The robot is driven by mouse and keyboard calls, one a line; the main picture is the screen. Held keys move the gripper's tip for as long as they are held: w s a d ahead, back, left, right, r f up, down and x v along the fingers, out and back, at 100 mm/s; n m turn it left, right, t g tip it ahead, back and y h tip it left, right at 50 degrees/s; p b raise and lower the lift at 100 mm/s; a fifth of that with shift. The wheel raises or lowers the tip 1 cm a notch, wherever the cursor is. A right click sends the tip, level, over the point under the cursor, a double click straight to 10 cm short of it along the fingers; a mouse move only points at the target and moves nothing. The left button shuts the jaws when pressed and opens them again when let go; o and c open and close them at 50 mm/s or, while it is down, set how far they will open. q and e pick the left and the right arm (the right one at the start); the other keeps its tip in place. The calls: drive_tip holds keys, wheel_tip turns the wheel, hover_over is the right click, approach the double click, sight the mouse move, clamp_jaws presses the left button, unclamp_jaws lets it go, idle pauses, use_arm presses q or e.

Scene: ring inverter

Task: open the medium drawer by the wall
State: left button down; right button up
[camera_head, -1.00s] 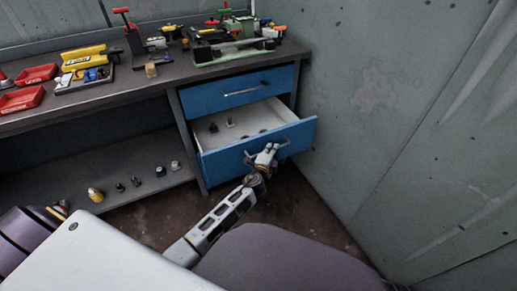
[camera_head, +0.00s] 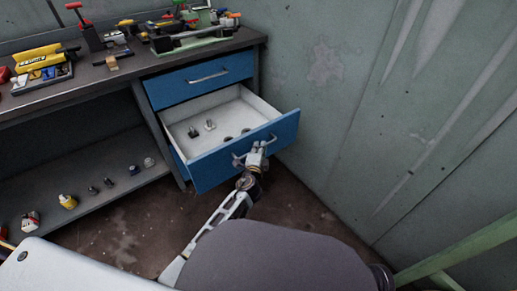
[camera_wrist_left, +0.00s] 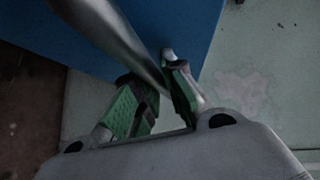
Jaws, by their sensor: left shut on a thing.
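The medium drawer (camera_head: 222,160) is the blue-fronted one below a shut, shallower blue drawer (camera_head: 200,79), beside the wall. It stands well out of the cabinet, with its white inside and several small parts showing. My left gripper (camera_head: 256,153) is at the drawer's front, shut on its metal handle (camera_head: 270,141). In the left wrist view the green-padded fingers (camera_wrist_left: 155,103) are on either side of the grey handle bar (camera_wrist_left: 118,38), with the blue front (camera_wrist_left: 180,22) behind. My right gripper is not in view.
The grey-green wall (camera_head: 345,110) rises close to the drawer's right side. The workbench top (camera_head: 90,75) holds tools and trays. A lower shelf (camera_head: 85,170) at left carries several small items. Bare brown floor (camera_head: 120,225) lies in front.

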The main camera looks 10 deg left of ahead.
use_arm(q)
drive_tip(key=c, duration=1.8)
unclamp_jaws()
drive_tip(key=shift+o, duration=0.2)
drive_tip(key=shift+r, duration=0.15)
